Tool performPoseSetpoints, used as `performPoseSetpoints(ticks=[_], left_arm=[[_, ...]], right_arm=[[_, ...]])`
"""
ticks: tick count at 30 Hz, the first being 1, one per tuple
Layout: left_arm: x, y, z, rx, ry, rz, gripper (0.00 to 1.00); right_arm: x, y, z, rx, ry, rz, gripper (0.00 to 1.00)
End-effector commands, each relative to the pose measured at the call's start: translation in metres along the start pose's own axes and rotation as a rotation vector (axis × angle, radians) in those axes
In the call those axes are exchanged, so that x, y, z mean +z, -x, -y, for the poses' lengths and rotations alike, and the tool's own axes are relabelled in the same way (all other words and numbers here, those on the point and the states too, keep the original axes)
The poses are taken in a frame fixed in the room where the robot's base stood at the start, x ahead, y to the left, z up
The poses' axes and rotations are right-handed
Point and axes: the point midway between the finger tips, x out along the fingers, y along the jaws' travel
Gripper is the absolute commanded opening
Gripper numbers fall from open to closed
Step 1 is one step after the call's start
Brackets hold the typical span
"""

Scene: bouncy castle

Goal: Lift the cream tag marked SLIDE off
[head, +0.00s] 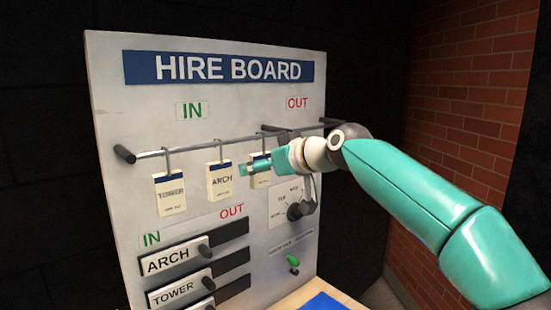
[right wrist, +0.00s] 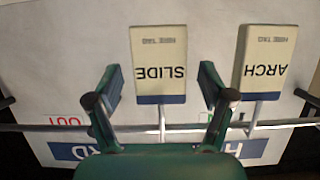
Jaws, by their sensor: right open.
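The cream SLIDE tag (right wrist: 160,62) hangs by a hook from the rail in the right wrist view, upside down there, with a dark blue band. In the head view the tag (head: 261,181) is partly covered by my right gripper (head: 256,167), and its name cannot be read. The right gripper (right wrist: 160,78) is open, with one finger on each side of the tag in the wrist view. No contact with the tag is visible. The ARCH tag (head: 220,181) hangs just left of it in the head view, and the TOWER tag (head: 170,194) further left. My left gripper is not in view.
The metal rail (head: 197,147) runs across the white HIRE BOARD (head: 120,105). Below are black slots with ARCH (head: 168,261) and TOWER (head: 172,294) sliders, a dark knob (head: 294,211) and a green lever (head: 293,261). A brick wall (head: 468,100) stands at right.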

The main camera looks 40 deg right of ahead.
Motion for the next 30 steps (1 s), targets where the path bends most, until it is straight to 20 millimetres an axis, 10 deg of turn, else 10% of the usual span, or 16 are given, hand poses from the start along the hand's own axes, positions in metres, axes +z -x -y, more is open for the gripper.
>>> performPoseSetpoints(ticks=[13, 25, 30], left_arm=[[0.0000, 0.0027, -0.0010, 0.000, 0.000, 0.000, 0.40], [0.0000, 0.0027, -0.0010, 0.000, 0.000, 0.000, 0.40], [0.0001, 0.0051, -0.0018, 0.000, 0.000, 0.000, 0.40]], right_arm=[[0.0003, -0.0107, -0.0006, 0.001, -0.001, -0.001, 0.81], [0.0004, -0.0101, -0.0010, 0.002, -0.001, 0.000, 0.17], [-0.0023, -0.0090, -0.0010, 0.002, -0.001, -0.001, 0.17]])
